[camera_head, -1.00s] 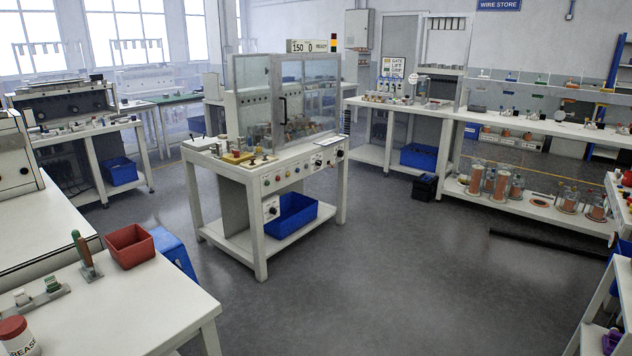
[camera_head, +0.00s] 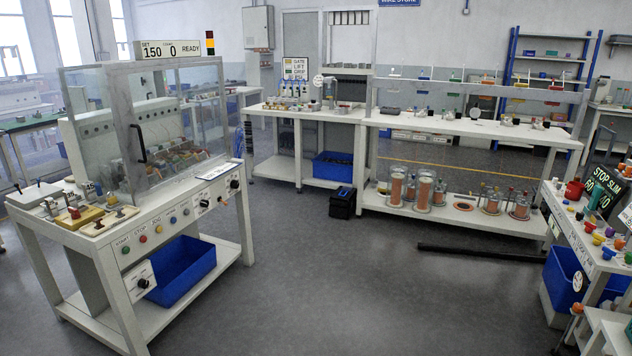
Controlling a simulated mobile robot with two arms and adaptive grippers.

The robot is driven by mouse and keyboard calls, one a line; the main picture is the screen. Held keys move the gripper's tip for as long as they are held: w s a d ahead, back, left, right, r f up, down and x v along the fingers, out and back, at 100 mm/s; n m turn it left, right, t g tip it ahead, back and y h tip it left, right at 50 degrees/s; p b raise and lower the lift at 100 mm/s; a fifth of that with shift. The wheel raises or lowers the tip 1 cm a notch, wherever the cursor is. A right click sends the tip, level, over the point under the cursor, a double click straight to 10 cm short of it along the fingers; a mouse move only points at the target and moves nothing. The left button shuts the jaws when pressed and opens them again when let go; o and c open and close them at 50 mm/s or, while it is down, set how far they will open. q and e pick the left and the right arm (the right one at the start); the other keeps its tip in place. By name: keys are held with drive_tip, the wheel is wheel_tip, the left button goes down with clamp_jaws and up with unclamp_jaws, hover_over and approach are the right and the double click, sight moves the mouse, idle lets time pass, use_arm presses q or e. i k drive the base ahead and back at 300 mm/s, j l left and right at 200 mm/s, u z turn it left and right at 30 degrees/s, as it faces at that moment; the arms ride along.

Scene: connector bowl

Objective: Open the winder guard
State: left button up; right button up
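The winder guard (camera_head: 165,133) is a clear, pale-framed enclosure on the white winder bench at the left. A dark vertical handle (camera_head: 139,143) sits on its front panel. The guard looks closed, with the winding parts visible behind the clear panel. A display (camera_head: 171,49) above it reads 150, 0 and READY. The front control panel (camera_head: 180,210) carries coloured buttons and dark knobs. Neither of my grippers shows in the head view.
A blue bin (camera_head: 180,272) stands on the winder bench's lower shelf. Open grey floor (camera_head: 330,290) lies right of it. A dark bar (camera_head: 480,252) lies on the floor. A cluttered bench (camera_head: 590,240) stands at the right and a wire store bench (camera_head: 470,132) at the back.

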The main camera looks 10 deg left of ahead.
sight(132, 132)
drive_tip(key=i+j+u, duration=0.15)
drive_tip(key=i+u, duration=0.8)
drive_tip(key=i+l+u, duration=0.2)
drive_tip(key=u, duration=0.25)
drive_tip(key=i, duration=0.1)
